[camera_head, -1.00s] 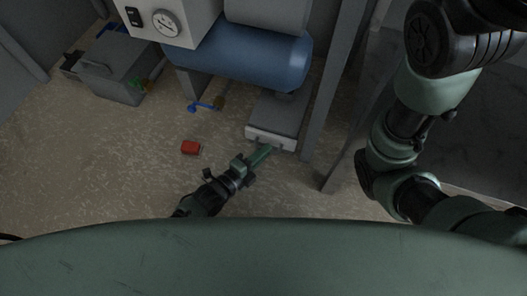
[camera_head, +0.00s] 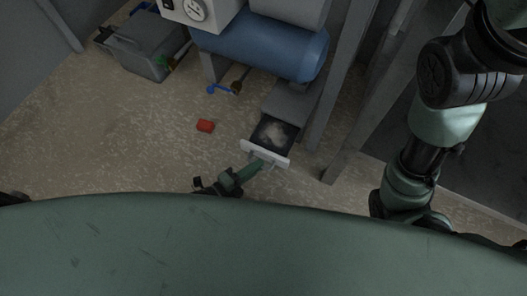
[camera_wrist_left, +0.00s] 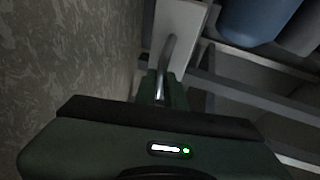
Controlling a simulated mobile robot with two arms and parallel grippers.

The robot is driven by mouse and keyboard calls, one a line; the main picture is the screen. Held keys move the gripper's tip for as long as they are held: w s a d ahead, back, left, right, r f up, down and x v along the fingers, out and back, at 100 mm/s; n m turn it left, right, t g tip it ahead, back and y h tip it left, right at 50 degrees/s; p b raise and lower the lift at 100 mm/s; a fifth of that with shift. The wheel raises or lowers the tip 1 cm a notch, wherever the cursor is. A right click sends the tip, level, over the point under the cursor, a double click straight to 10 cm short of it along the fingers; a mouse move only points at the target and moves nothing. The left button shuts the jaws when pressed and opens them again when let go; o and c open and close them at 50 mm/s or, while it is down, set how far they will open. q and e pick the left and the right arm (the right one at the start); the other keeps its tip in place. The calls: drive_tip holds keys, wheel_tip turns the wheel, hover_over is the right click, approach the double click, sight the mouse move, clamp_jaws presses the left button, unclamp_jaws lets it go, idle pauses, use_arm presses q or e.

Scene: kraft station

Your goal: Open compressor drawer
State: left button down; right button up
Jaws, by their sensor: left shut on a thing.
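The compressor (camera_head: 262,42) has a blue tank and stands at the top middle of the head view. Its low drawer (camera_head: 265,153) has a pale front and is pulled partly out, with a light, whitish patch showing inside. My left gripper (camera_head: 258,164) is at the drawer front, shut on the drawer handle. In the left wrist view the curved metal handle (camera_wrist_left: 165,66) runs between the fingers in front of the pale drawer front (camera_wrist_left: 183,22). My right arm shows at the right of the head view; its gripper is out of view.
A red block (camera_head: 205,126) lies on the floor left of the drawer. A grey toolbox (camera_head: 143,48) stands at the upper left. A blue-handled valve (camera_head: 222,88) is near the tank. A grey post (camera_head: 341,75) stands close right of the drawer. The floor to the left is mostly clear.

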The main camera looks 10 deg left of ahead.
use_arm(q)
drive_tip(key=shift+s+a, duration=0.2)
drive_tip(key=shift+s, duration=0.3)
drive_tip(key=shift+s+a, duration=0.15)
drive_tip(key=shift+s, duration=0.35)
drive_tip(key=c, duration=1.5)
unclamp_jaws()
